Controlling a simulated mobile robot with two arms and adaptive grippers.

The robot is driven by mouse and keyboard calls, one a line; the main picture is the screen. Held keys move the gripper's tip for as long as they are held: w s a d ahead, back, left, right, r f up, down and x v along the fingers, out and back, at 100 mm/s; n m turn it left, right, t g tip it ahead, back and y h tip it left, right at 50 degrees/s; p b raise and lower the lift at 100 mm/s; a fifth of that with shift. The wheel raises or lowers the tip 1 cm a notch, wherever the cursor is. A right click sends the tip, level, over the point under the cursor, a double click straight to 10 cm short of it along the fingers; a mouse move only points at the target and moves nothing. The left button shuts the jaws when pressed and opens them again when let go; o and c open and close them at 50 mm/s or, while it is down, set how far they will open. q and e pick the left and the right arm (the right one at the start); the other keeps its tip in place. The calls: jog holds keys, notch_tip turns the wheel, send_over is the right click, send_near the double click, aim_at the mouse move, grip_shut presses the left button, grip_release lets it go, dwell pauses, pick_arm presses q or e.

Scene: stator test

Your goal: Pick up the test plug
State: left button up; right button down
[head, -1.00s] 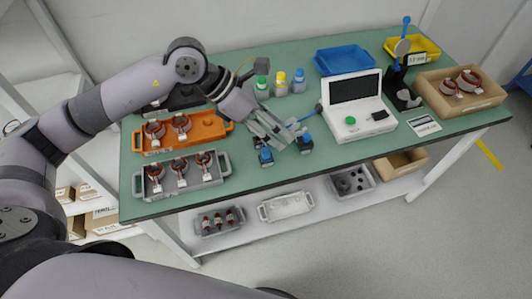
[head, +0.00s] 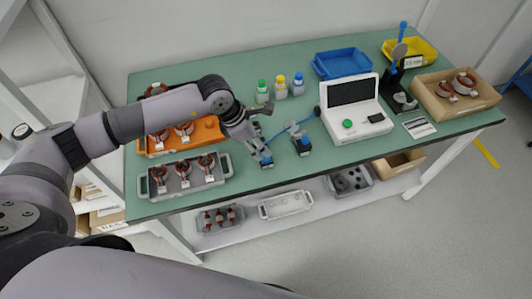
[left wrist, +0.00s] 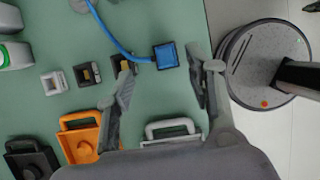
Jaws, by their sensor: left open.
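The test plug (left wrist: 166,55) is a dark square block with a blue top and a blue cable. In the left wrist view it lies on the green bench between my left gripper's spread fingers (left wrist: 163,62), close to the tips. In the head view, what looks like the plug (head: 267,161) sits near the bench's front edge, just below my left gripper (head: 258,142). My left gripper is open and empty. Whether a finger touches the plug cannot be told. My right gripper is not in view.
Small blocks (left wrist: 53,82) stand left of the plug in the wrist view. A white tester (head: 350,120) and another blue-topped block (head: 304,146) are to the right. An orange tray (head: 205,132) and a grey tray (head: 218,180) with stators are left. Bottles (head: 281,88) stand behind.

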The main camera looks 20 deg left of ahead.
pick_arm(q)
jog(key=shift+w+d+f+p, duration=0.15)
jog(key=shift+d+f+p, duration=0.2)
jog(key=shift+f+p, duration=0.2)
jog(key=p+x, duration=0.1)
jog(key=x, duration=0.2)
jog(key=shift+w+d+f, duration=0.1)
jog(key=shift+d+f, duration=0.05)
jog(key=shift+d, duration=0.05)
jog(key=shift+w+f, duration=0.1)
jog(key=shift+f, duration=0.25)
jog(key=shift+c, duration=0.3)
jog(key=c, duration=1)
